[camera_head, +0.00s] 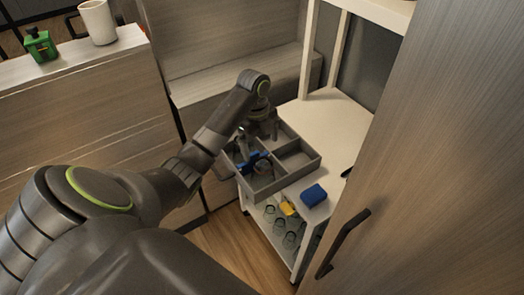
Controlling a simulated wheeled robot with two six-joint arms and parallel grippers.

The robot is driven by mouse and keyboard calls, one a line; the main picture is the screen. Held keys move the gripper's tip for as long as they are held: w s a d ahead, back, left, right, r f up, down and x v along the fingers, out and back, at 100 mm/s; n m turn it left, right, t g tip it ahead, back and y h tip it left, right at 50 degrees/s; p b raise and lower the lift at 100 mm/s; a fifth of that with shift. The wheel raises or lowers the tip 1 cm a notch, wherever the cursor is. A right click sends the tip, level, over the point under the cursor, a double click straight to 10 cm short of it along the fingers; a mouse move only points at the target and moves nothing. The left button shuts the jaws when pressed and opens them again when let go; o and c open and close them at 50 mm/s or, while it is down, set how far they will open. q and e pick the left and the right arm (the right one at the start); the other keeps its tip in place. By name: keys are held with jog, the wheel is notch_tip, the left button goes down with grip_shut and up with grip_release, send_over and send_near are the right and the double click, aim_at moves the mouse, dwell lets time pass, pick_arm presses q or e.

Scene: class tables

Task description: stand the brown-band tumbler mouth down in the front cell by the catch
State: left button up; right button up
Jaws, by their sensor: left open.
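A grey divided crate (303,171) stands on the white cart, and its cells show from above. My left gripper (254,154) is open and points down over the crate's left cells. A small roundish glass-like thing (263,168) is in a cell just below the fingers. It is too small and partly covered to tell its band colour or which way its mouth faces. Blue parts show beside the fingers, and I cannot tell whether they belong to the crate's catch. I cannot make out a brown band anywhere. My right gripper is out of view.
A blue block (313,195) lies on the white cart top (335,130) by the crate. Several clear glasses (279,226) and a yellow thing (288,208) are on the lower shelf. A tall wooden door (430,150) bounds the right side. The cart top behind the crate is free.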

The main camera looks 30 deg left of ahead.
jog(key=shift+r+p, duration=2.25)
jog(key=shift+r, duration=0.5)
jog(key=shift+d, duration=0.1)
